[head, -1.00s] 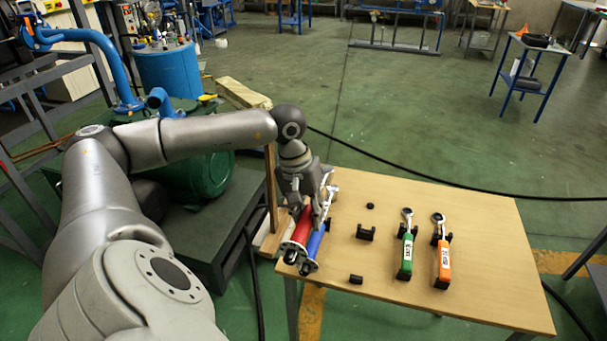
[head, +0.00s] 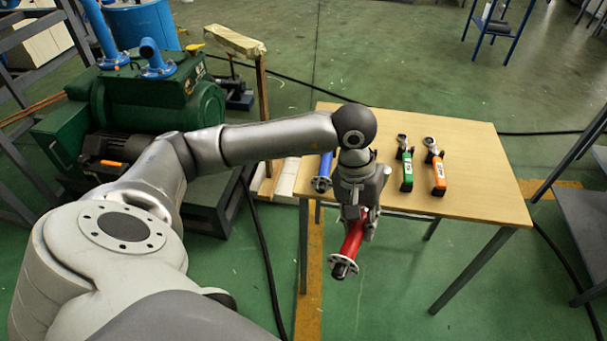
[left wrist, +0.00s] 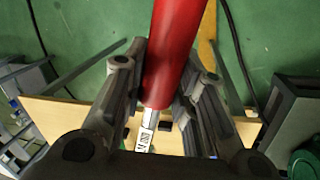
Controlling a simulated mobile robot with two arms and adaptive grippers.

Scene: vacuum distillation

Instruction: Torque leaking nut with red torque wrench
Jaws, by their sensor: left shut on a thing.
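My left gripper (head: 358,212) is shut on the red torque wrench (head: 351,241) and holds it off the table, past the table's near edge in the head view. The wrench's red handle points down toward me, with a pale round end. In the left wrist view the red handle (left wrist: 176,50) lies between the two fingers (left wrist: 158,95), and a silver shaft with markings (left wrist: 147,130) runs below it. The wrench's head is hidden in the head view. I see no nut that I can make out. My right gripper is in neither view.
The wooden table (head: 460,150) carries a blue wrench (head: 324,172), a green one (head: 407,170) and an orange one (head: 438,170). A green pump-like machine (head: 150,110) stands on a dark base at the left. Open floor lies in front of the table.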

